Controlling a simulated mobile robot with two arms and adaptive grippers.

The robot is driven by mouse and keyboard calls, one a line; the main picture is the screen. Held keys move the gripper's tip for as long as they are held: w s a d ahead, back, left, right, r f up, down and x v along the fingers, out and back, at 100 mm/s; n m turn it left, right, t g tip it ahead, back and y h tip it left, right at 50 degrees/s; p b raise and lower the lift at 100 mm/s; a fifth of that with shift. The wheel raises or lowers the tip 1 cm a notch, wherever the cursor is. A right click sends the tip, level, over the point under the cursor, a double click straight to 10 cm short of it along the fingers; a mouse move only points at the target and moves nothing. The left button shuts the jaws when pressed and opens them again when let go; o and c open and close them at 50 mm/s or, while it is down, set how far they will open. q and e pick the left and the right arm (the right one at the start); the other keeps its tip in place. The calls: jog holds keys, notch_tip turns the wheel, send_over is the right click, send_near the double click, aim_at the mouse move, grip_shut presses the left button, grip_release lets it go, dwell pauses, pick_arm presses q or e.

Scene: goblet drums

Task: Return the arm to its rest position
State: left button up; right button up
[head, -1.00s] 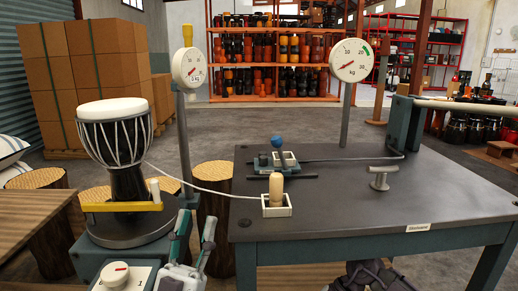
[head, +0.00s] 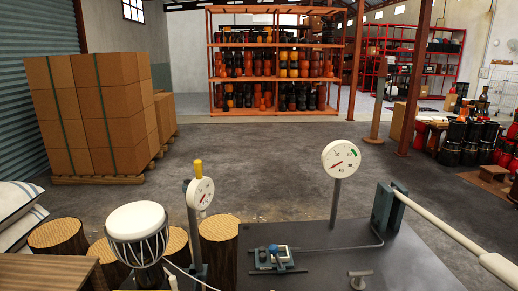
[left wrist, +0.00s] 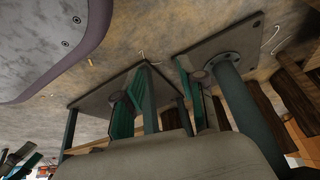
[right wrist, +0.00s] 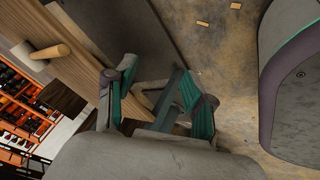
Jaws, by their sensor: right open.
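Neither gripper shows in the head view. In the left wrist view my left gripper (left wrist: 160,100) has its teal fingers spread apart, with nothing held between them. In the right wrist view my right gripper (right wrist: 155,95) is open and empty, with the floor and a dark panel beyond it. The goblet drum (head: 138,222), with a white head and cords, stands at the lower left of the head view, its lower part cut off. The dark table (head: 420,262) carries a round dial gauge (head: 342,158) on a post and a small clamp device (head: 277,256).
A second dial gauge (head: 200,193) stands beside the drum. Log stools (head: 58,235) are at the left, near a wooden table (head: 50,272). Stacked cartons (head: 95,115) and an orange shelf rack (head: 275,60) stand farther back. The floor (head: 270,160) between is clear.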

pick_arm(q)
jog(key=s+a+g+p, duration=0.3)
jog(key=s, duration=1.2)
jog(key=shift+r+g+y+p, duration=0.3)
jog(key=shift+r+g+y, duration=0.1)
jog(key=shift+r, duration=0.05)
pick_arm(e)
jog(key=s+m+g+h, duration=0.1)
jog(key=s+m+g, duration=0.4)
jog(key=s, duration=1.5)
jog(key=shift+s+d+m, duration=0.15)
jog(key=shift+s+m, duration=0.15)
jog(key=shift+m, duration=0.5)
